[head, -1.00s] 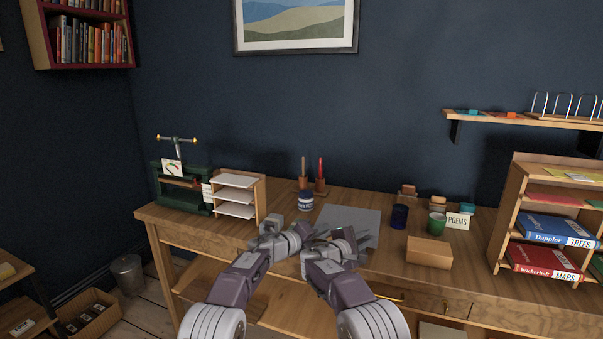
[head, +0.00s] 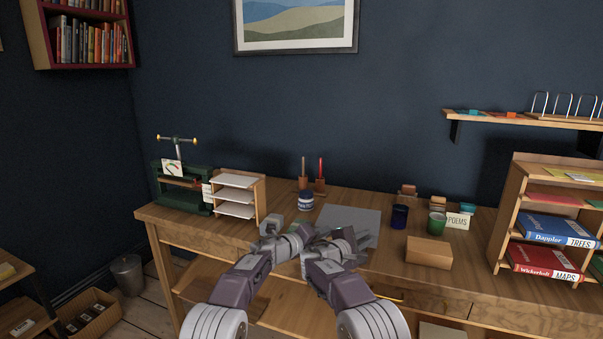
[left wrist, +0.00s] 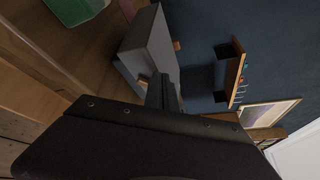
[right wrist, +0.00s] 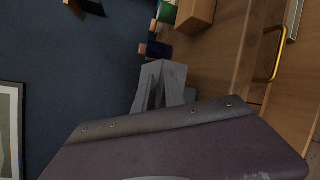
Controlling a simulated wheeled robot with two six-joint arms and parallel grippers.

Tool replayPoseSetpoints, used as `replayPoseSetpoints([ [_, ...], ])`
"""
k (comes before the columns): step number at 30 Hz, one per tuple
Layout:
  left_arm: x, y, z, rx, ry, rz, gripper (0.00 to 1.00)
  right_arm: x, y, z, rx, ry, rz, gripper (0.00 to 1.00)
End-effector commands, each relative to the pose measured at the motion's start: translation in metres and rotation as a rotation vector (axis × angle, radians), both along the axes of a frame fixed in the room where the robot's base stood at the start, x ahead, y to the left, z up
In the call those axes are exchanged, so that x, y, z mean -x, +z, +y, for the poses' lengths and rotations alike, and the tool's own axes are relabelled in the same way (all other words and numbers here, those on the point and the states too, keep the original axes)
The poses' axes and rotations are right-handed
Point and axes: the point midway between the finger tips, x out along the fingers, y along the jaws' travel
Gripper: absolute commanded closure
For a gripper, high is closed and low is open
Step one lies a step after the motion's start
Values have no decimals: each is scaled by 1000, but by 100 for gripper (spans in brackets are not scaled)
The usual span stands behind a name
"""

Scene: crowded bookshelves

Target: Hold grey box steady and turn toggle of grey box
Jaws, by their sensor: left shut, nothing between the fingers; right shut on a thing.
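The grey box (left wrist: 151,48) is close in front of my left gripper (left wrist: 162,88) in the left wrist view. A small tan piece on its near face, likely the toggle (left wrist: 143,80), is beside the left fingertips, which are shut and empty. I cannot tell whether they touch it. In the right wrist view my right gripper (right wrist: 155,88) is shut on the grey box (right wrist: 174,73). In the head view my left gripper (head: 308,232) and right gripper (head: 322,238) meet over the desk and hide most of the box.
A grey mat (head: 350,216) lies on the desk behind the grippers. A paper tray rack (head: 238,196) is at left.

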Motion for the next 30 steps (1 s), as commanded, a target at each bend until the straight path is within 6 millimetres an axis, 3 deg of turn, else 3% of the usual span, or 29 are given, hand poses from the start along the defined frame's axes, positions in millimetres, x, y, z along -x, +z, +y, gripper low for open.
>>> replayPoseSetpoints([
  [1, 0, -1, 0, 0, 0, 0, 100, 1, -10, 0, -4, 1, 19, 100],
  [30, -5, -20, 11, 0, 0, 0, 100, 1, -10, 0, -4, 1, 19, 100],
])
